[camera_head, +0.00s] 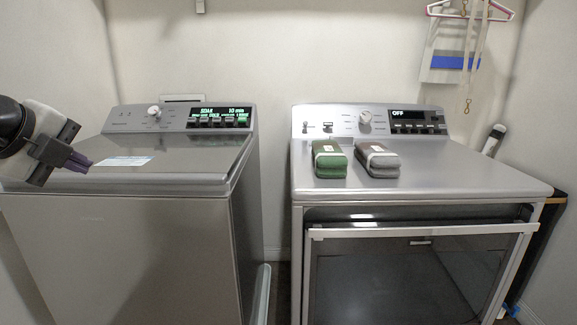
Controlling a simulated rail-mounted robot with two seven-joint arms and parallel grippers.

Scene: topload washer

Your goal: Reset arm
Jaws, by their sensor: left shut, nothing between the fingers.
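My left gripper (80,161) is at the left edge of the head view, over the left front part of the top-load washer (130,245). Its fingers are together with nothing between them, and they point right. The washer's lid (180,158) is down, with a pale label on it. The washer's panel (219,117) is lit and reads "SOAK" and "10 min". My right gripper is not in view.
A dryer (470,180) stands to the right across a narrow gap, its panel reading "OFF". A green bundle (329,161) and a grey bundle (377,161) lie on its top. A hanger (470,12) hangs on the back wall.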

